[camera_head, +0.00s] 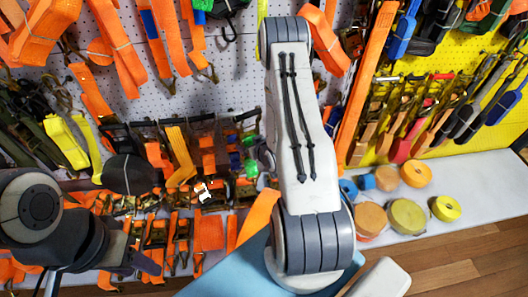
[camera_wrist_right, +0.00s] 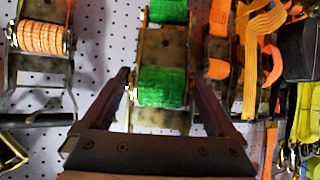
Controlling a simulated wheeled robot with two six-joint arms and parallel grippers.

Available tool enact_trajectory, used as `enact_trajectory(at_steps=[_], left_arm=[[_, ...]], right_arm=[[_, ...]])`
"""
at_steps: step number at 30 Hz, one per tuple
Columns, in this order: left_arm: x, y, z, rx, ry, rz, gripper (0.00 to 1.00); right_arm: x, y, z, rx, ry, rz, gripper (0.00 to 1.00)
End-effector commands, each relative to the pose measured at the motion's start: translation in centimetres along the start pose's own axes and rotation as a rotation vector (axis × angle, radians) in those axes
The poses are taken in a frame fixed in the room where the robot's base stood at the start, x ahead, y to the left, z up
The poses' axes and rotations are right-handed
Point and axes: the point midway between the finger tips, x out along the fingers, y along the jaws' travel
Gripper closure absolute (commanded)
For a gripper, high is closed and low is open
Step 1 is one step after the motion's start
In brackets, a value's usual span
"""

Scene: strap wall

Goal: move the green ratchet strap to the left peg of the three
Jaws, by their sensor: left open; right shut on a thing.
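The green ratchet strap (camera_wrist_right: 163,87) is in the middle of the right wrist view, its green webbing wound on a metal ratchet in front of the white pegboard. My right gripper (camera_wrist_right: 170,85) is shut on it, with one dark finger along each side. In the head view, green webbing (camera_head: 250,165) shows just left of my right arm, which hides my right gripper. My left gripper (camera_head: 148,255) is open and empty at the lower left, in front of the lower straps. I cannot pick out the three pegs.
Orange ratchet straps (camera_head: 180,155) crowd the pegboard (camera_head: 240,50) around the green one. In the right wrist view, an orange ratchet (camera_wrist_right: 42,38) hangs at the left and orange webbing (camera_wrist_right: 262,50) close at the right. Webbing rolls (camera_head: 407,217) sit on the white ledge (camera_head: 470,190).

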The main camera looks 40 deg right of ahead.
Motion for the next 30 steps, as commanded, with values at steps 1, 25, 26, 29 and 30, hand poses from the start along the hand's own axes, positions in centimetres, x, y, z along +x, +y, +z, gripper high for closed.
enact_trajectory(at_steps=[1,25,26,29,30], left_arm=[[-0.4,0.0,0.0,0.0,0.0,0.0,0.5],[-0.6,0.0,0.0,0.0,0.0,0.0,0.5],[-0.6,0.0,0.0,0.0,0.0,0.0,0.5],[-0.5,0.0,0.0,0.0,0.0,0.0,0.5],[-0.5,0.0,0.0,0.0,0.0,0.0,0.5]], right_arm=[[-0.3,1.2,1.2,0.014,0.0,0.018,1.0],[0.9,4.3,3.6,0.037,0.01,0.062,1.0],[1.0,4.3,3.5,0.037,0.01,0.062,1.0],[1.4,4.5,3.4,0.038,0.008,0.062,1.0],[1.6,4.5,3.2,0.038,0.009,0.062,1.0]])
